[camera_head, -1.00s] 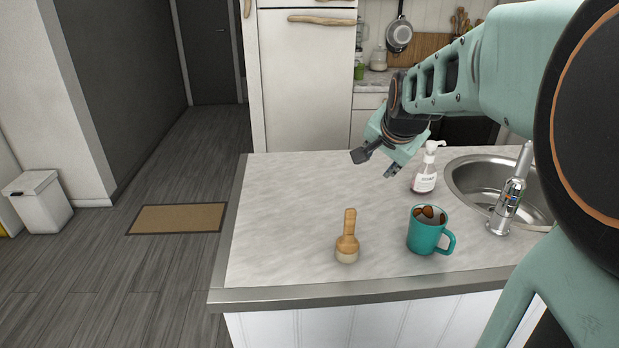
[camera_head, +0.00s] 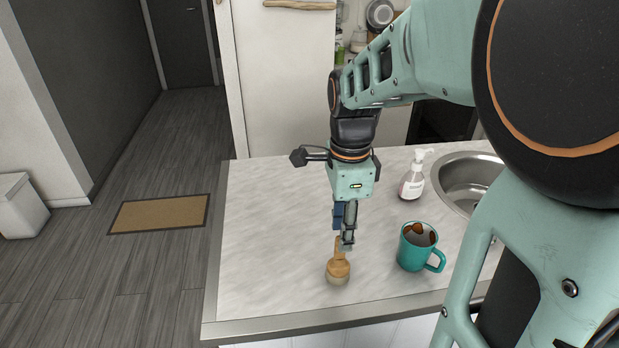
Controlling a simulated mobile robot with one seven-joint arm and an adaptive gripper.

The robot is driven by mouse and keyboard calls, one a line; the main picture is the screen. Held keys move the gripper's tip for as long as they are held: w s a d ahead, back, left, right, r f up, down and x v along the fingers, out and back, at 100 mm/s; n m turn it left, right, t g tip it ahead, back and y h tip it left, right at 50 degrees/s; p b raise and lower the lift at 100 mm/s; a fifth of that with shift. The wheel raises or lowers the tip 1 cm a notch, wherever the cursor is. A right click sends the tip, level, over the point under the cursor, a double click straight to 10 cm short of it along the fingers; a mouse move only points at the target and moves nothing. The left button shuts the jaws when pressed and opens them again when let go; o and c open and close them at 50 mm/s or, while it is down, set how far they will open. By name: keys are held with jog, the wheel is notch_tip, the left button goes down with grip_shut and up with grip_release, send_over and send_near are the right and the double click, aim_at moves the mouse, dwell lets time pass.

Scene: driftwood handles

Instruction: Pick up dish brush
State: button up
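The dish brush (camera_head: 338,270) has a wooden handle and a pale bristle end. It stands upright, bristles down, on the counter near its front edge. My gripper (camera_head: 345,243) points down at the top of the handle and partly hides it. The fingers overlap in this view, so I cannot tell whether they are open or shut, or whether they touch the handle.
A soap bottle (camera_head: 412,178) and a sink (camera_head: 460,185) are farther back right. The counter (camera_head: 265,240) is clear to the left.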

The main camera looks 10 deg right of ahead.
aim_at(339, 265)
notch_tip(339, 265, down, 8)
jog(key=shift+w+r+p, duration=0.1)
jog(key=shift+p, duration=0.25)
jog(key=shift+c, duration=0.3)
grip_shut()
